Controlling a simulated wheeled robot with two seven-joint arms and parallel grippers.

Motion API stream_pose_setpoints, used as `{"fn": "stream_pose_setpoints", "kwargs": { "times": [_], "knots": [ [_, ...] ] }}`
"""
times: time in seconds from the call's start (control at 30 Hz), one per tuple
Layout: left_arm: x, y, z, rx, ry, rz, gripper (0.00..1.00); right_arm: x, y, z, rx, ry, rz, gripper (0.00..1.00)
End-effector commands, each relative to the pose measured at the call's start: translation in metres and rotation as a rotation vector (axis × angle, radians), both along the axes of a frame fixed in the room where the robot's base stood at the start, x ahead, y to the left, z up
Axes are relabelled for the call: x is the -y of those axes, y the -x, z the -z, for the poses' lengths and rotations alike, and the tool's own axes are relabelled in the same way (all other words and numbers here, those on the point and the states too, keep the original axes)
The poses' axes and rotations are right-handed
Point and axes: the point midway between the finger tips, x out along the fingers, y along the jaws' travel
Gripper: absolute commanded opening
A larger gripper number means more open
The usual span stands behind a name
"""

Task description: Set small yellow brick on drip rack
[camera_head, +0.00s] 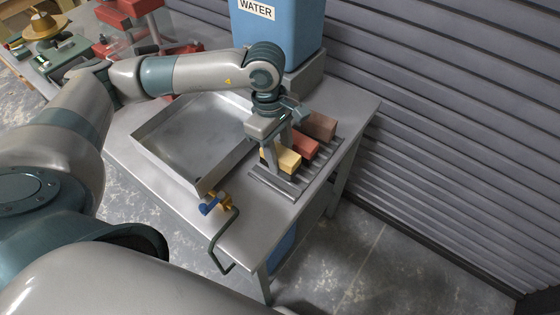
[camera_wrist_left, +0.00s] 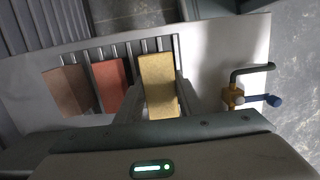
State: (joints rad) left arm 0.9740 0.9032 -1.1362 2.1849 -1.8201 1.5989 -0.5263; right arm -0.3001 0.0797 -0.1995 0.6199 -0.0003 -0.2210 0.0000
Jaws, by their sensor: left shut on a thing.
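The small yellow brick (camera_head: 289,160) is at the near end of the drip rack (camera_head: 275,182), in line with the other bricks. My left gripper (camera_head: 279,149) is shut on it from above. In the left wrist view the yellow brick (camera_wrist_left: 160,88) sits between the two fingers, over the dark slats of the drip rack (camera_wrist_left: 98,52). I cannot tell whether its underside touches the slats. A red brick (camera_head: 304,145) and a brown brick (camera_head: 319,126) are on the rack beyond it. My right gripper is not in view.
A shallow metal tray (camera_head: 185,140) lies left of the rack. A tap with a blue handle (camera_head: 209,206) and bent pipe is at the table's near edge. A blue water tub (camera_head: 280,30) stands behind. Bare tabletop (camera_head: 256,222) lies before the rack.

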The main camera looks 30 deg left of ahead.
Motion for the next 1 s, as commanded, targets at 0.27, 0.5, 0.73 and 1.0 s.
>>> {"fn": "stream_pose_setpoints", "kwargs": {
  "times": [0.27, 0.5, 0.73, 1.0],
  "knots": [
    [0.000, 0.001, 0.028, -0.004, -0.001, 0.000, 0.00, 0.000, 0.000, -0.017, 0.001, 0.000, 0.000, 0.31],
    [0.000, 0.001, 0.033, -0.001, -0.001, 0.000, 0.00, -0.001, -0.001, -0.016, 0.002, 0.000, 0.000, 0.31],
    [0.000, 0.001, 0.036, -0.001, 0.000, 0.000, 0.00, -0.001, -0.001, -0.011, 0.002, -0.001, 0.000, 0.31],
    [0.000, 0.001, 0.035, -0.002, -0.001, 0.000, 0.53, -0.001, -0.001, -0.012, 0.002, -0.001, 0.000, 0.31]
  ]
}}
